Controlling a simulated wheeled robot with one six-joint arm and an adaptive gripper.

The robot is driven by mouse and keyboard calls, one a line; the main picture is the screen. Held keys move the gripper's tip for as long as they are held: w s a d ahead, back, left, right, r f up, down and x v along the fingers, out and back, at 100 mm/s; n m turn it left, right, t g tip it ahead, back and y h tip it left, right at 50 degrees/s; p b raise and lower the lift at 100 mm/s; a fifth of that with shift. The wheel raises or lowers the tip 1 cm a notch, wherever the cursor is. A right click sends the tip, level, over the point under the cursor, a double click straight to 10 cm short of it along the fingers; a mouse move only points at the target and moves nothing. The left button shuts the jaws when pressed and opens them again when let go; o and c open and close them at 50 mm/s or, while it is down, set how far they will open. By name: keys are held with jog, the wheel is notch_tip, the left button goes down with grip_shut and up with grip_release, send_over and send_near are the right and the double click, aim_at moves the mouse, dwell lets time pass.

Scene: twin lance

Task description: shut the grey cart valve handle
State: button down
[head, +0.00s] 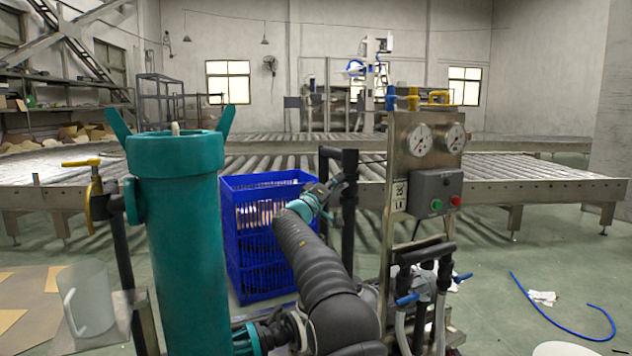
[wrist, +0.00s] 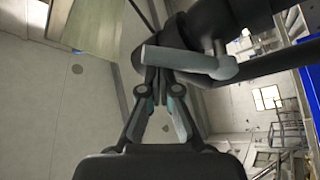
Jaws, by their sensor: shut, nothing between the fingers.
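The grey valve handle (wrist: 185,62) shows in the wrist view as a flat grey lever on a short stem, joined to dark pipework (wrist: 225,20). It lies crosswise just beyond the fingertips. My gripper (wrist: 159,76) is shut and empty, its fingertips close to the handle's left part; I cannot tell whether they touch. In the head view my gripper (head: 336,184) is at the black upright pipe (head: 349,205) on the left side of the steel cart (head: 398,150). The handle cannot be made out there, among the gripper parts and pipe.
A teal cylinder (head: 188,240) with a yellow-handled valve (head: 82,163) stands at left. A blue crate (head: 245,260) is behind my arm. The cart carries gauges (head: 419,140) and blue-handled lower valves (head: 408,299). A blue hose (head: 560,325) lies on the floor at right.

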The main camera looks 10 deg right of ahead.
aim_at(342, 188)
jog(key=m+g+h, duration=0.1)
jog(key=m, duration=0.1)
jog(key=m+h, duration=0.1)
jog(key=m, duration=0.2)
jog(key=s+f+m+g+h, duration=0.1)
jog(key=m, duration=0.1)
jog(key=shift+a+f+g+h+p, duration=0.1)
jog(key=shift+a+g+h+p, duration=0.2)
jog(key=shift+a+h+p, duration=0.1)
jog(key=shift+s+d+f+m+g+h, duration=0.15)
jog(key=shift+m+g+h, duration=0.2)
jog(key=shift+m, duration=0.3)
jog(key=shift+s+d+f+m+g+h, duration=0.15)
jog(key=shift+m+g+h, duration=0.15)
jog(key=shift+m, duration=0.35)
jog(key=shift+a+f, duration=0.1)
jog(key=shift+f, duration=0.2)
jog(key=shift+s+f, duration=0.1)
jog(key=shift+f, duration=0.4)
